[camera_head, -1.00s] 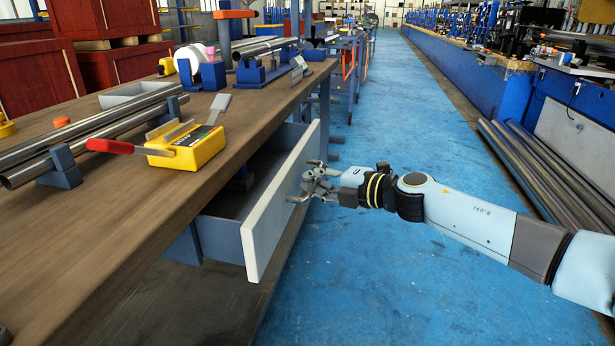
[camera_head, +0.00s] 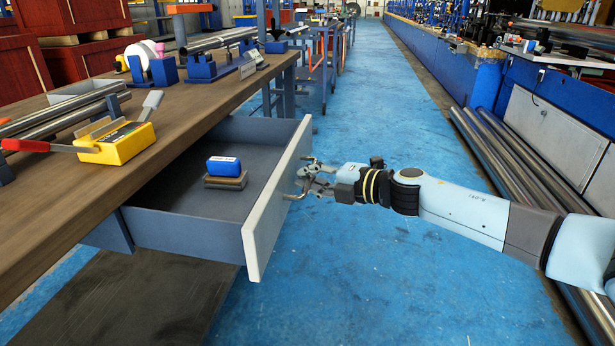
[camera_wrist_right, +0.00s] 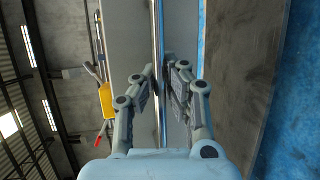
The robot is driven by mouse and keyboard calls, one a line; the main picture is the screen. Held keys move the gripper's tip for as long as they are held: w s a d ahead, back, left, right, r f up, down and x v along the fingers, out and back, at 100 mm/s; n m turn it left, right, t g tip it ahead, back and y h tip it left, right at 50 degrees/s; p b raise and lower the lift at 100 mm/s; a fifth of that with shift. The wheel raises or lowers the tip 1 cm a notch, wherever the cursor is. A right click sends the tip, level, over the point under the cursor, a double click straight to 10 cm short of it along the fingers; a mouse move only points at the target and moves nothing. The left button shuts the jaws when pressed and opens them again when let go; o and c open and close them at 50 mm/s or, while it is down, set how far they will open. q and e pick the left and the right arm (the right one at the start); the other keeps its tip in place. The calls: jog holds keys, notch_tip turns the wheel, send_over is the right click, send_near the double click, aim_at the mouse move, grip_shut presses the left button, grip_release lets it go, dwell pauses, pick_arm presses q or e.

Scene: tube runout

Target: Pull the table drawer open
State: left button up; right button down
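The table drawer is pulled well out from under the workbench (camera_head: 190,112). Its pale front panel (camera_head: 262,232) and dark grey inside (camera_head: 180,187) show in the head view. A slim metal drawer handle (camera_head: 291,196) is on the outer face of the panel. In the right wrist view the two fingers (camera_wrist_right: 160,82) stand on either side of a thin vertical bar, which appears to be the handle. My left gripper is not in view.
A blue-and-white block (camera_head: 223,166) lies on brown pieces inside the drawer. A yellow tool (camera_head: 118,143) with a red handle and several metal tubes lie on the bench. Blue floor (camera_head: 370,270) is free right of the drawer. Pipes (camera_head: 480,150) lie farther right.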

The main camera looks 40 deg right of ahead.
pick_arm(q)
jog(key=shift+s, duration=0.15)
pick_arm(e)
jog(key=shift+r, duration=0.1)
jog(key=c, duration=1.4)
grip_release()
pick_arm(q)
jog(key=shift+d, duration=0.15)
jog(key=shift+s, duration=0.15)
pick_arm(e)
jog(key=shift+v, duration=5.95)
